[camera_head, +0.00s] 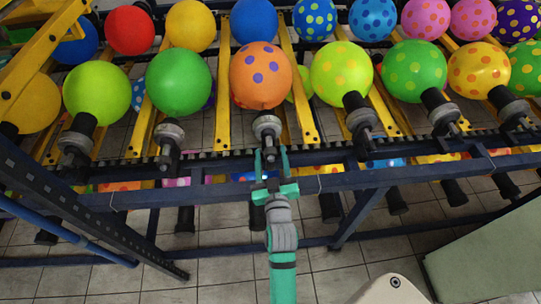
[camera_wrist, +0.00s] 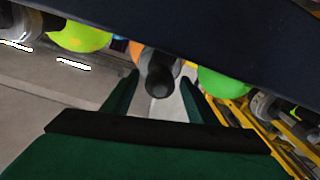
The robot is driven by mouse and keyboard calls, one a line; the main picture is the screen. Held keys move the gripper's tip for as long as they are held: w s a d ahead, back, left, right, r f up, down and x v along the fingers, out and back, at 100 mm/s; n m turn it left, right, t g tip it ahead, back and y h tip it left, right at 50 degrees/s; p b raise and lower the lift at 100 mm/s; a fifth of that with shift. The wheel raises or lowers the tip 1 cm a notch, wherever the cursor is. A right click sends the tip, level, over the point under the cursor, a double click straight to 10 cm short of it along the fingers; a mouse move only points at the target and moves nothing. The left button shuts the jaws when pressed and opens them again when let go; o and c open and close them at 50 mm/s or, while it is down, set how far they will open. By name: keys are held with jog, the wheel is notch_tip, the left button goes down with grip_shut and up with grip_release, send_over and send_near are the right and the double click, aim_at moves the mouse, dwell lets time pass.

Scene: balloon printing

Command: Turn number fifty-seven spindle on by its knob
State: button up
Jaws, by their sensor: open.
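No spindle number is readable in either view. My teal gripper (camera_head: 271,153) is open and points at the spindle (camera_head: 267,127) that carries the orange balloon with purple dots (camera_head: 261,76). In the wrist view, a dark round knob (camera_wrist: 160,80) shows between the two spread fingers, below a dark blue beam. The fingers are on either side of it in the picture; I cannot tell whether they touch it. Part of the orange balloon shows behind the knob.
A dark blue rail (camera_head: 330,182) runs across the rack front, close to my gripper. Neighbouring spindles stand left (camera_head: 170,135) and right (camera_head: 361,120), with green and yellow-dotted balloons. A dark blue diagonal brace (camera_head: 75,205) is at left. Tiled floor is free below.

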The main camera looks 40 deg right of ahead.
jog(key=shift+w+d, duration=0.1)
jog(key=shift+c, duration=0.7)
jog(key=c, duration=0.9)
jog(key=shift+c, duration=0.2)
jog(key=shift+m, duration=0.4)
jog(key=m, duration=0.3)
jog(key=shift+m, duration=0.4)
jog(key=m, duration=0.4)
jog(key=shift+m, duration=0.3)
jog(key=m, duration=0.4)
jog(key=shift+m, duration=2.2)
